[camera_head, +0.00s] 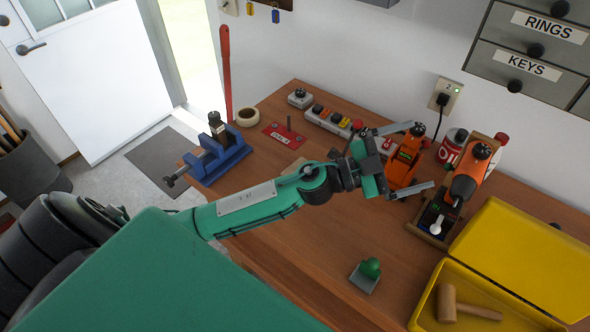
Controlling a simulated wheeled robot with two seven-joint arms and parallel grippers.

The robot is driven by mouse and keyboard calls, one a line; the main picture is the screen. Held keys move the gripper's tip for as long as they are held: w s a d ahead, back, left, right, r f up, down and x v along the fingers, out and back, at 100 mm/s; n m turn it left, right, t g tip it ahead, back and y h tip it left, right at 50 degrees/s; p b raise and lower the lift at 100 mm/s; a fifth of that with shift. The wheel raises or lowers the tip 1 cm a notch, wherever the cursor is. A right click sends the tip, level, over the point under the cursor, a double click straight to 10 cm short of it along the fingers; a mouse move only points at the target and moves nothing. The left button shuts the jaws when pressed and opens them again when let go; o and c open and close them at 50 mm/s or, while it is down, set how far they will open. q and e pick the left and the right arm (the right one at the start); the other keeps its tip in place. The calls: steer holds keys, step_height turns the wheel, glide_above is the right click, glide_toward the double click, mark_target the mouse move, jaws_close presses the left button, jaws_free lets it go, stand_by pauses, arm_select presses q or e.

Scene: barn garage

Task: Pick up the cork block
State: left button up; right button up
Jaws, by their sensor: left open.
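A flat light-tan piece (293,166) lies on the wooden bench, just behind my left forearm. It may be the cork block, but my arm hides part of it and I cannot tell for sure. My left gripper (422,156) is open and empty. It is above the bench to the right of the tan piece, with its fingers pointing right toward the orange tools. My right gripper does not show.
The wooden bench (300,245) has free room at its front. A blue vise (222,150), red plate (284,136), power strip (333,122), orange drill (404,160), orange tool on a stand (467,180), green-knobbed item (370,268) and yellow toolbox (520,262) with a mallet (447,302) surround it.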

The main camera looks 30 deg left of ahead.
arm_select(q)
step_height(320, 180, down, 2)
steer(key=d+f+m+g+h, duration=0.1)
steer(key=d+m+g, duration=0.1)
steer(key=m+g, duration=0.45)
steer(key=n+g+y+p, duration=0.35)
steer(key=g+y, duration=0.35)
steer(key=y, duration=1.1)
glide_above(295, 167)
step_height(295, 167, down, 16)
steer(key=shift+s+a+f, duration=0.1)
step_height(295, 167, down, 5)
steer(key=p, duration=0.3)
steer(key=shift+w+f, duration=0.2)
steer(key=c, duration=0.7)
